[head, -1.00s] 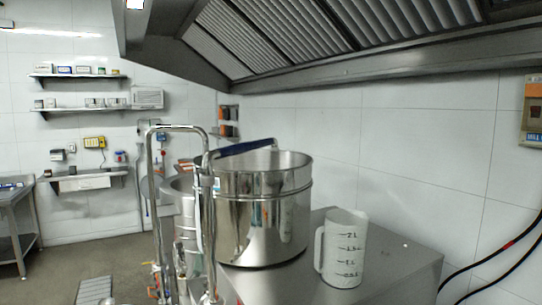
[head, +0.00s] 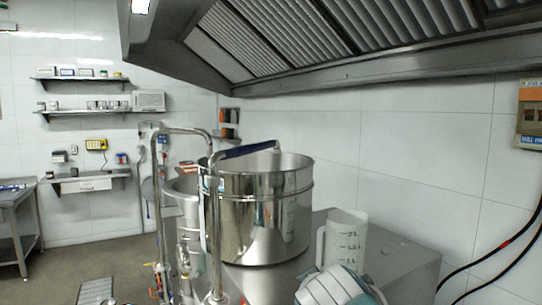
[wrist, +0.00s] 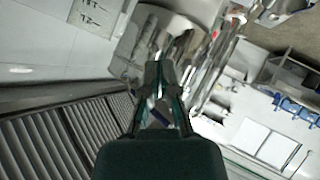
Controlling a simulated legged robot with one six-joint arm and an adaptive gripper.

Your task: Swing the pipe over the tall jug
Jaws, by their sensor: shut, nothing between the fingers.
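The pipe (head: 214,230) rises in front of the large steel pot. Its top arm has a blue sleeve (head: 247,150) and reaches right across the pot's opening, ending in a short bent tip. The tall jug (head: 343,238), translucent white with dark level marks, stands on the steel surface right of the pot, apart from the pipe's tip. Its lower part is hidden by my arm. My gripper (wrist: 158,72) shows in the wrist view with its fingers shut. A dark blue piece shows behind the fingers; I cannot tell whether they touch it. The head view does not clearly show my fingers.
The steel pot (head: 258,215) stands between the pipe and the jug. Another pipe loop (head: 160,200) with valves stands left. A hood (head: 300,50) hangs above. Black cables (head: 500,255) run at right. The floor at left is mostly open, with a grate (head: 97,290).

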